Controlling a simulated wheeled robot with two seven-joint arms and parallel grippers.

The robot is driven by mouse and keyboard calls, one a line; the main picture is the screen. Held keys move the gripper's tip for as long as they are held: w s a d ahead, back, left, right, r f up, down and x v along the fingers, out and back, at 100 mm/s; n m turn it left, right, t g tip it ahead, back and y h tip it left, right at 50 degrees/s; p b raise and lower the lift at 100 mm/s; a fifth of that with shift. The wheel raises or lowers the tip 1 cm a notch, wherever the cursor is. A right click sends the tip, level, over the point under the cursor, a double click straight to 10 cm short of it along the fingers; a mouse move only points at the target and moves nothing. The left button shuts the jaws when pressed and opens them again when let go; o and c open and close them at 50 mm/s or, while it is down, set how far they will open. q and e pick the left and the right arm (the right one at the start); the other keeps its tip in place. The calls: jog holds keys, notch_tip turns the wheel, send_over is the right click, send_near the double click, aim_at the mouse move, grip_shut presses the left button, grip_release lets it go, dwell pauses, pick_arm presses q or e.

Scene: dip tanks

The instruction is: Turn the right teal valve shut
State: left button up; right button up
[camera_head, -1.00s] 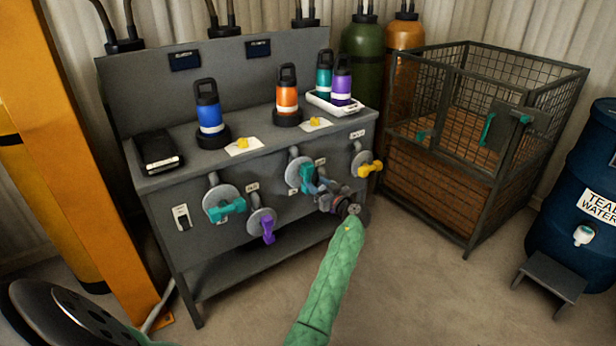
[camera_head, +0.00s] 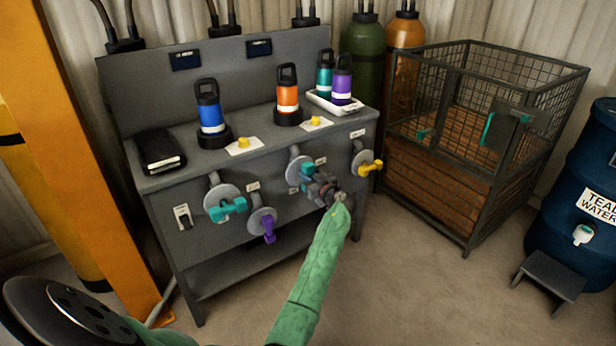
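The right teal valve (camera_head: 307,169) is on the front panel of the grey bench, on a round grey plate. My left gripper (camera_head: 311,184) is at its handle, coming from the lower right, and covers part of it. Teal shows above and beside the fingers. The fingers are too small and dark to tell whether they are shut on the handle or only around it. The left teal valve (camera_head: 227,208) is on the same panel further left, clear of the gripper. My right gripper is not in view.
A purple valve (camera_head: 265,225) sits low between the teal ones, and a yellow valve (camera_head: 370,168) is just right of my gripper. Bottles stand on the bench top (camera_head: 200,168). A wire cage (camera_head: 470,140) stands to the right. The floor in front is clear.

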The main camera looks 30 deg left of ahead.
pick_arm(q)
grip_shut()
